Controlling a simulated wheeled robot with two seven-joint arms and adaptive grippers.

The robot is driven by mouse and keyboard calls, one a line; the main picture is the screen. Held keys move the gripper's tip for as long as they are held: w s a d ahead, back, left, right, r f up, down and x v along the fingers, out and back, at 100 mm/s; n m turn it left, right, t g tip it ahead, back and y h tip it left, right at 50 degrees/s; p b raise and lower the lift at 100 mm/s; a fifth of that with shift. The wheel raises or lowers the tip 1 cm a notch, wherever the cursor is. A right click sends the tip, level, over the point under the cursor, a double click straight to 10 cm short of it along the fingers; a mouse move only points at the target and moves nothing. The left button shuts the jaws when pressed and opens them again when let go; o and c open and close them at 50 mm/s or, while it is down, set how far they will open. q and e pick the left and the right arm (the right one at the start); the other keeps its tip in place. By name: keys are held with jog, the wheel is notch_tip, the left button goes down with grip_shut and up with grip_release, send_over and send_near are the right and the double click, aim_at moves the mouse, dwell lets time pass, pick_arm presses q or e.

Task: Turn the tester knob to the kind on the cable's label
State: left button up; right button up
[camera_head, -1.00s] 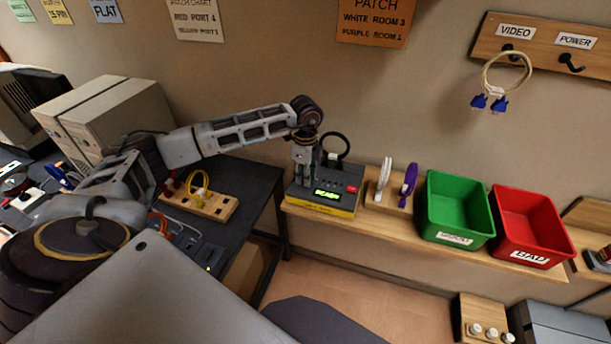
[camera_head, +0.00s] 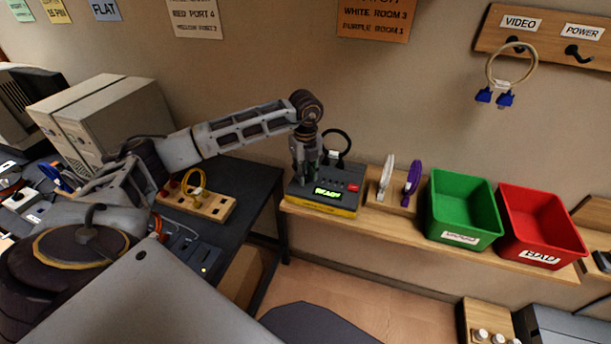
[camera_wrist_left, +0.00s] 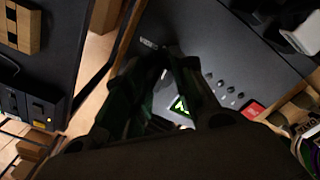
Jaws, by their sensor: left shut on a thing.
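The tester (camera_head: 325,205) is a dark box with a yellow lower edge on the wooden shelf. Its green display (camera_head: 327,192) is lit and seems to read READY, and a red button (camera_head: 353,187) sits at its right. My left gripper (camera_head: 306,178) points down onto the left part of the tester's top, shut on what seems to be the knob, which the fingers hide. In the left wrist view the fingers (camera_wrist_left: 178,75) close over the tester's face. A black cable loop (camera_head: 336,143) with a small white label stands behind the tester. The label's text is too small to read.
White and purple cables (camera_head: 413,177) stand in a wooden holder right of the tester. A green bin (camera_head: 463,238) and a red bin (camera_head: 540,256) stand farther right. A yellow cable (camera_head: 195,182) is on a wooden block on the dark table. A video cable hangs from a wall hook.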

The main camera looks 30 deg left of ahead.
pick_arm(q)
jog(key=shift+m, duration=0.6)
jog(key=shift+r, duration=0.1)
jog(key=o, duration=1.1)
jog(key=shift+c, duration=0.2)
notch_tip(320, 180, up, 12)
dwell(0.6)
